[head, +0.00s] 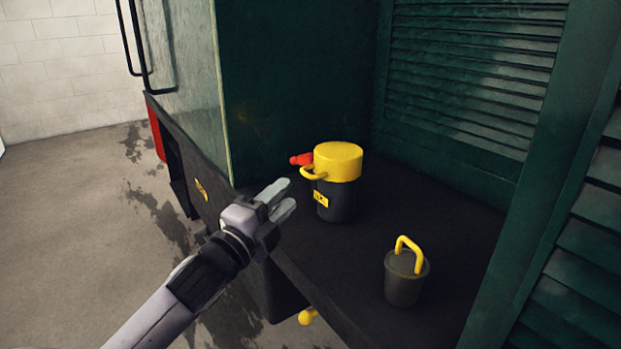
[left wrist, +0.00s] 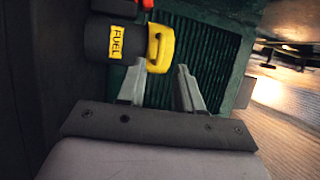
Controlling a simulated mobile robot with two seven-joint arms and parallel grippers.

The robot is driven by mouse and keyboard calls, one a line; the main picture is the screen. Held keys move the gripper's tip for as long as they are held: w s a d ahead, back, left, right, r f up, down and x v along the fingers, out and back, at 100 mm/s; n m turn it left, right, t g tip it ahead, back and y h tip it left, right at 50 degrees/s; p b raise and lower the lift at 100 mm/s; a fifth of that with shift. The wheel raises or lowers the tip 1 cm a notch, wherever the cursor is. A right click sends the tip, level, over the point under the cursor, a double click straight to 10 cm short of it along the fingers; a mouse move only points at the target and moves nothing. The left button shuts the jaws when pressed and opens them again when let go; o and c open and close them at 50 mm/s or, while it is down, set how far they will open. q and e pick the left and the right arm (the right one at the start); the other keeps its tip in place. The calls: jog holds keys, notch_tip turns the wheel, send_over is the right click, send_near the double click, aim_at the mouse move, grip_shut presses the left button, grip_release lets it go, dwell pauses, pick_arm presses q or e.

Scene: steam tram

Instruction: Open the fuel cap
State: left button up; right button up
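The fuel cap (head: 338,160) is a wide yellow lid with a small yellow loop handle (head: 314,173). It sits on a dark cylindrical fuel filler (head: 336,200) with a yellow label, standing upright on the dark deck. In the left wrist view the yellow cap (left wrist: 160,48) is just beyond my fingers, and the label reads "FUEL" (left wrist: 117,42). My left gripper (head: 286,196) is to the left of the filler and a little nearer, with its fingers apart and empty; it also shows in the left wrist view (left wrist: 160,75). My right gripper is not in view.
A smaller grey pot (head: 405,280) with a yellow arched handle stands on the deck (head: 350,260), nearer and right of the filler. Green panels and louvres (head: 460,80) enclose the deck behind and right. A red piece (head: 301,159) juts out beside the cap. Open floor lies left.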

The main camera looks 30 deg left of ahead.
aim_at(335, 161)
pick_arm(q)
jog(key=w+r, duration=0.1)
jog(key=w, duration=0.5)
jog(key=shift+w+r+p, duration=0.15)
jog(key=shift+w+p, duration=0.2)
jog(key=shift+p, duration=0.05)
grip_shut()
dwell(1.4)
